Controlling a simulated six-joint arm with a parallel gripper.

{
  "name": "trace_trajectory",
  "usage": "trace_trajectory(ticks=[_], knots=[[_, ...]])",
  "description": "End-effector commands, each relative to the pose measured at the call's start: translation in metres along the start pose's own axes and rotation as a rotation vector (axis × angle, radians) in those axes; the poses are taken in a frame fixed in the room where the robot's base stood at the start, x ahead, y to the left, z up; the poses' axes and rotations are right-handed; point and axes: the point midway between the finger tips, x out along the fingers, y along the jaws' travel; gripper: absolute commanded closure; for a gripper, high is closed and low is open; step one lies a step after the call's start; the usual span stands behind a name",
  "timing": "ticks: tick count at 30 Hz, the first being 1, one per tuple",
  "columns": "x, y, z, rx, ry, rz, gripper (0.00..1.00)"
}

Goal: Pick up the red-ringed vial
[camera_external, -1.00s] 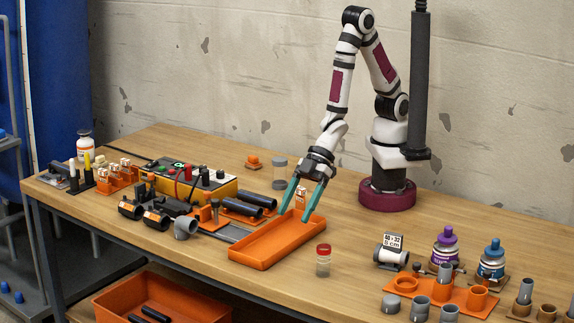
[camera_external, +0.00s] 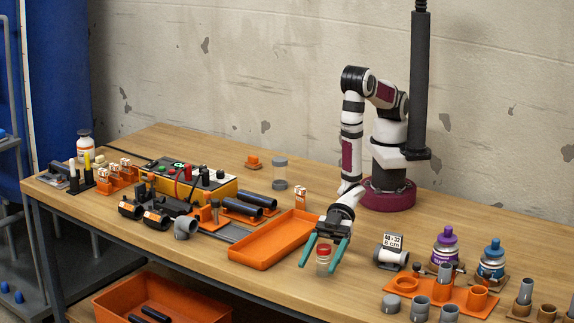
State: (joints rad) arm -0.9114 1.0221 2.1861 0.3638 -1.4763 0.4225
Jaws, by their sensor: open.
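The red-ringed vial (camera_external: 323,261) stands upright on the table near its front edge, right of the orange tray. It is a small clear vial with a red top. My gripper (camera_external: 319,267) is open, with its teal fingers low over the table, one on the left of the vial and one on the right. The fingers appear to straddle the vial. I cannot tell whether either finger touches it.
The empty orange tray (camera_external: 258,257) lies just left of my gripper. A grey pipe piece with a label (camera_external: 391,256) stands to the right. An orange rack (camera_external: 452,296) with grey pipe fittings is at the front right.

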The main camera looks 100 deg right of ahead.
Motion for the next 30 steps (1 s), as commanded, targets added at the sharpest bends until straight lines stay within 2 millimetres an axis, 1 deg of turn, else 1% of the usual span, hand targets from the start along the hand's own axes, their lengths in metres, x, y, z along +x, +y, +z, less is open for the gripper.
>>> trace_trajectory(ticks=[2, 3, 8, 12, 15, 25, 28, 30], knots=[[0.000, 0.000, 0.000, 0.000, 0.000, 0.000, 0.23], [0.000, 0.000, 0.000, 0.000, 0.000, 0.000, 0.31], [0.000, 0.000, 0.000, 0.000, 0.000, 0.000, 0.59], [-0.001, 0.000, 0.000, 0.000, 0.000, 0.000, 0.85], [-0.001, 0.000, 0.000, 0.000, 0.000, 0.000, 1.00], [-0.001, 0.000, -0.002, 0.000, 0.001, 0.000, 1.00], [-0.004, 0.000, -0.011, 0.000, 0.003, 0.000, 1.00], [-0.008, 0.000, -0.020, 0.000, 0.003, 0.000, 1.00]])
